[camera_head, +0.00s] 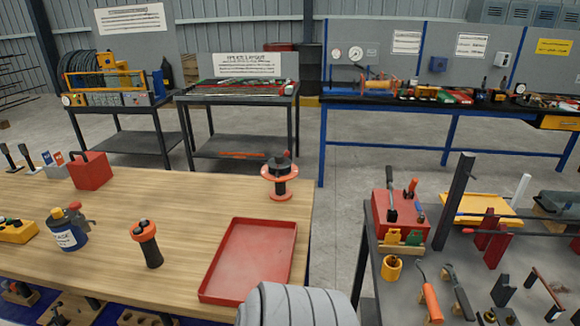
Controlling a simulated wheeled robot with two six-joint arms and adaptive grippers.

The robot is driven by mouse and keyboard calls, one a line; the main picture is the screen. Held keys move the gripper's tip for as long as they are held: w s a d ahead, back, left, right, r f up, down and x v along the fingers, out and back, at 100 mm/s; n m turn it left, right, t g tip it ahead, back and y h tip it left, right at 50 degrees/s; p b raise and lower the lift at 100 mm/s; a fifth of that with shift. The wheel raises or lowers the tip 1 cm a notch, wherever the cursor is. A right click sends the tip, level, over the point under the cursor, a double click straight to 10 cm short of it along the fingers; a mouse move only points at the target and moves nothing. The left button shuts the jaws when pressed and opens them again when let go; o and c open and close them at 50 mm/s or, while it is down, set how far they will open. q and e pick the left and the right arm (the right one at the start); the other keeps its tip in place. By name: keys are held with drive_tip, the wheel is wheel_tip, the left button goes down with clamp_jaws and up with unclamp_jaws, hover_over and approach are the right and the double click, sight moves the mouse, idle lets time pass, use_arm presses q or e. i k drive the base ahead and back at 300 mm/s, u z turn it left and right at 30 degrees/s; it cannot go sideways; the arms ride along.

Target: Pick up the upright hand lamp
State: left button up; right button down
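An upright hand lamp (148,245) with a black body and an orange-red head stands on the wooden table, leaning slightly in the picture. It is in the head view, left of the red tray and right of a blue-and-white labelled container. Nothing touches it, and its whole visible side is clear. Neither of my grippers is in view.
The wooden table (190,190) holds a shallow red tray (250,262), an orange-and-black reel (280,180), a blue labelled container (66,232), a yellow control box (15,231) and a red box (90,171). Bare wood lies behind the lamp. A grey tool bench stands right, past a floor gap.

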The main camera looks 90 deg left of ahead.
sight(143, 234)
drive_tip(key=u, duration=0.05)
drive_tip(key=i, duration=0.55)
drive_tip(key=u, duration=3)
